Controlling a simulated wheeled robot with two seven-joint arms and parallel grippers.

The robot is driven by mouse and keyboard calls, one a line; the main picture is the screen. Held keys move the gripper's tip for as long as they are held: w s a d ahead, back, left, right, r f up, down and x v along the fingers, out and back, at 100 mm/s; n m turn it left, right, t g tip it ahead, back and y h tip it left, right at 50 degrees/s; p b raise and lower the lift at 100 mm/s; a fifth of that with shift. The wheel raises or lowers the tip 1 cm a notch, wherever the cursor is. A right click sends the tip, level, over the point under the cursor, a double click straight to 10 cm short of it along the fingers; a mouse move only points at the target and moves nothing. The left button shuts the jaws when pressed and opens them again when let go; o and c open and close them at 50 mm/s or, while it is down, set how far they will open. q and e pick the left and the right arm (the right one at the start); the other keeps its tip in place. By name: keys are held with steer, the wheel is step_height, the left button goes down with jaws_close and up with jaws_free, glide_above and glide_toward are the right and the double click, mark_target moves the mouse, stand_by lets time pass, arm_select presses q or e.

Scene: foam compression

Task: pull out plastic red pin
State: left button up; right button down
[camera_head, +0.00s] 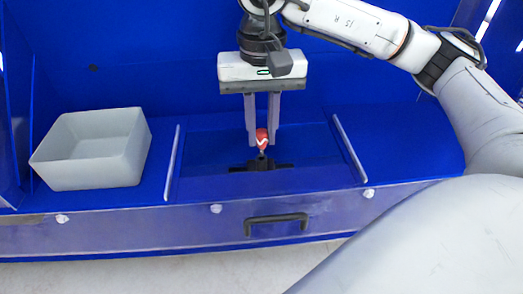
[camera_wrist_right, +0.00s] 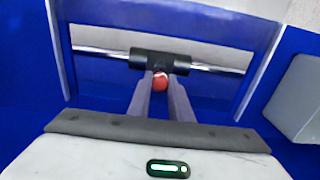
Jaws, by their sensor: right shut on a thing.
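The red pin (camera_head: 262,137) shows as a small red head with a white mark, above a black fitting (camera_head: 261,165) in the recessed blue panel. My right gripper (camera_head: 262,143) points straight down with its fingers on both sides of the red head, shut on it. In the right wrist view the red pin (camera_wrist_right: 160,81) sits between the tips of my right gripper (camera_wrist_right: 161,80), just in front of the black fitting (camera_wrist_right: 160,62) on its metal rod. The lower part of the pin is mostly hidden. My left gripper is not in view.
A grey open bin (camera_head: 92,150) stands on the blue surface at the left and looks empty. Thin metal rails (camera_head: 349,147) flank the recess. A dark handle (camera_head: 276,222) is on the front face. The blue surface right of the recess is clear.

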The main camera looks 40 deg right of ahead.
mark_target(262, 131)
steer(key=shift+r, duration=0.15)
steer(key=shift+r+p, duration=1.7)
steer(key=shift+r, duration=0.7)
